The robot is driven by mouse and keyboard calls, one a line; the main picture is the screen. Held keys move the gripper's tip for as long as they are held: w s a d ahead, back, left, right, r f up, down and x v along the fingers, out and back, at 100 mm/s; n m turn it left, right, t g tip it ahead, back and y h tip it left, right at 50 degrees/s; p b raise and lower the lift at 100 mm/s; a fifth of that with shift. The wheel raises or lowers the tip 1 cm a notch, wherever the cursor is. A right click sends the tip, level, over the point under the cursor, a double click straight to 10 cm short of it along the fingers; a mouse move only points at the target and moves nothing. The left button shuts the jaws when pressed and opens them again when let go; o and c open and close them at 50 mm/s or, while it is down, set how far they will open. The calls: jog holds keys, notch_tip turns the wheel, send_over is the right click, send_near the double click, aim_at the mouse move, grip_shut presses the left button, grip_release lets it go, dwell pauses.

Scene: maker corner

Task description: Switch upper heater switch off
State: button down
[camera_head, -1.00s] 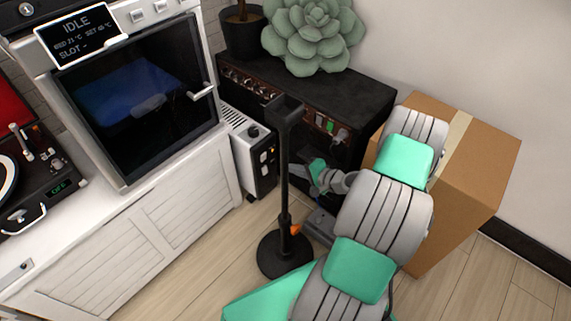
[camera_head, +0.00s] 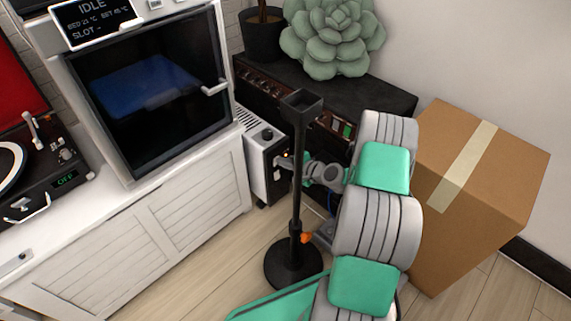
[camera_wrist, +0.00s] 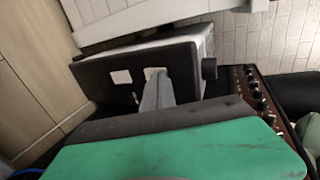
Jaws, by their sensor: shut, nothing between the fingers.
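The heater (camera_head: 257,172) is a white slatted unit with a dark end panel and a black knob, beside the white cabinet. In the wrist view the heater (camera_wrist: 105,75) lies sideways, with its knob (camera_wrist: 209,68) at right. Two pale switches show on its dark panel. The upper switch (camera_wrist: 153,71), nearer the knob, is partly covered by my fingertips; the lower switch (camera_wrist: 121,77) is clear. My gripper (camera_wrist: 158,88) is shut and empty, its tips at the upper switch. I cannot tell whether they touch it, or the switch's position. In the head view the stand pole partly hides my gripper.
A black stand (camera_head: 297,195) rises close in front of my gripper. A dark amplifier (camera_head: 350,92) with a plant on it is behind, and a cardboard box (camera_head: 500,175) is at right. The white cabinet (camera_head: 190,215) is at left.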

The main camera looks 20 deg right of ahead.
jog(key=shift+w+p, duration=0.15)
jog(key=shift+p, duration=0.3)
jog(key=shift+r, duration=0.1)
jog(key=shift+r+p, duration=0.7)
jog(key=shift+r, duration=0.1)
jog(key=shift+a, duration=0.1)
